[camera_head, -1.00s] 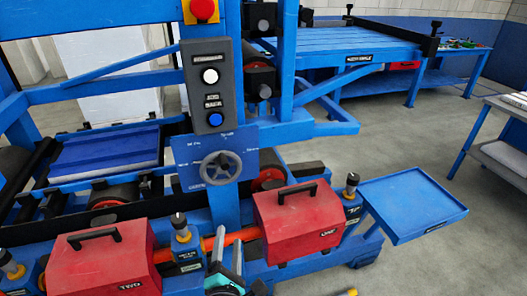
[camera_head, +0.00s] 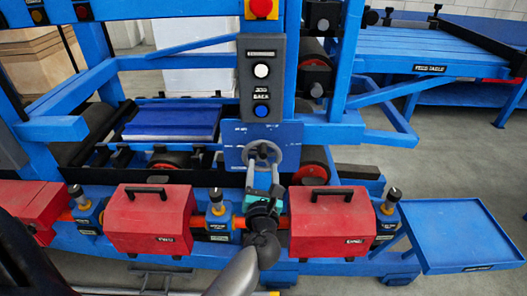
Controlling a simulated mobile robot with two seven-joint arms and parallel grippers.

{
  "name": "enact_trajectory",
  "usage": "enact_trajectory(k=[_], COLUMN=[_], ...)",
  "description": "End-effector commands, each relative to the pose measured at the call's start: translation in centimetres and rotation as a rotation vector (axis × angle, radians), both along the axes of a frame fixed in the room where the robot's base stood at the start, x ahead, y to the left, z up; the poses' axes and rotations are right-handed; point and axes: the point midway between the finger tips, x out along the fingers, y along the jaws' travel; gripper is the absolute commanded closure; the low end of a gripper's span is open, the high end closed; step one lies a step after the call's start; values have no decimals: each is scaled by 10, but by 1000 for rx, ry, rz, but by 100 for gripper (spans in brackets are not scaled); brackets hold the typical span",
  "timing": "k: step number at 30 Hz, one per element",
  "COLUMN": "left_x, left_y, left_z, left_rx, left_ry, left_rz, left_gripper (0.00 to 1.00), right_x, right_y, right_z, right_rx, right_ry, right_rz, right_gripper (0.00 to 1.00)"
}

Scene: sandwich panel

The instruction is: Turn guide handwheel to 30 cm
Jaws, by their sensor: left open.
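The guide handwheel (camera_head: 264,149) is a small grey wheel on a blue plate (camera_head: 290,131) with tiny markings, below the button panel. My left gripper (camera_head: 262,167) reaches up from below, its two grey fingers spread apart at the wheel's lower part. The fingertips overlap the lower rim in the picture; I cannot tell whether they touch it. The fingers and teal gripper body hide part of the plate's lower area. The scale markings are too small to read. My right gripper does not show.
The dark button panel (camera_head: 262,85) stands above the wheel. Red boxes (camera_head: 149,220) and (camera_head: 331,222) flank my gripper below. A blue tray (camera_head: 454,235) sticks out at the right. A feed table (camera_head: 430,50) stands behind at the right. Open floor shows between it and the machine.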

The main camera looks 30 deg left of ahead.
Motion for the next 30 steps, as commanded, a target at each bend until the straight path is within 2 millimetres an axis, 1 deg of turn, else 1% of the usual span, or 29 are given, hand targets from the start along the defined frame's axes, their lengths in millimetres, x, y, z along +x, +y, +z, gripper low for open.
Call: enact_trajectory(k=[1,6,12,16,24,26,30], left_x=[9,34,52,56,57,57,57], left_y=[6,21,31,34,35,35,35], left_z=[1,1,0,0,0,0,0], left_rx=[3,3,1,0,0,0,0], left_ry=[-2,-1,0,0,0,0,0], left_rz=[0,0,-1,-1,-1,-1,-1], left_gripper=[42,42,42,42,42,47,63], right_x=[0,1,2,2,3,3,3], right_y=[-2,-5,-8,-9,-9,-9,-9], right_z=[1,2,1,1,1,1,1], right_rx=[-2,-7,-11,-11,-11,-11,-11], right_ry=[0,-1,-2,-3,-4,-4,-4], right_rz=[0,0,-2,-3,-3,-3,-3], right_gripper=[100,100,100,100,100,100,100])
